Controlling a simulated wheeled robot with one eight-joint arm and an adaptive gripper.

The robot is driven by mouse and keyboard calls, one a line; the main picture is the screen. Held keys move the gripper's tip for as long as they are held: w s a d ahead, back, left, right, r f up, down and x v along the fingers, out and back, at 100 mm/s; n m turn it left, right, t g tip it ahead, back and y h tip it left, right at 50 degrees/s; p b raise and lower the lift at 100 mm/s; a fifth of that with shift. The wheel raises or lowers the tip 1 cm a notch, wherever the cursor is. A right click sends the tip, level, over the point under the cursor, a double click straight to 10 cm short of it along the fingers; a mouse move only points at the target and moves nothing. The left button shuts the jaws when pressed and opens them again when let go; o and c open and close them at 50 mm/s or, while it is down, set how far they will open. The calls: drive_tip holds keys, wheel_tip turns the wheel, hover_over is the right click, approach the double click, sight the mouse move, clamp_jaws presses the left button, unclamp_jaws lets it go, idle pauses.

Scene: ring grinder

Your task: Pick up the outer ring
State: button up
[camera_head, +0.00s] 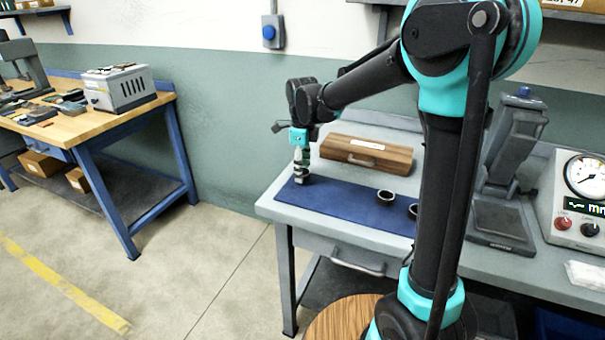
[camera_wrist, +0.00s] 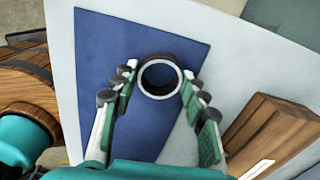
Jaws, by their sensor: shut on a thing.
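My gripper (camera_head: 301,172) points down over the left end of the blue mat (camera_head: 345,203) on the grey workbench. In the wrist view, the outer ring (camera_wrist: 160,95), dark with a pale rim, sits between the fingertips of my gripper (camera_wrist: 158,75). The fingers are shut on it from both sides. Blue mat (camera_wrist: 100,55) shows beneath and through the ring; whether the ring touches the mat I cannot tell. In the head view the held ring is mostly hidden by the fingers. A dark ring (camera_head: 386,196) stands farther right on the mat, with another ring (camera_head: 413,211) partly behind my arm.
A wooden case (camera_head: 366,153) lies just behind the mat, close to my gripper. A grey press-like stand (camera_head: 507,170) and a dial gauge box (camera_head: 580,200) stand on the right. A second workbench (camera_head: 95,125) with tools is at the left.

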wheel_tip(320, 180, up, 19)
drive_tip(key=shift+d+f, duration=0.1)
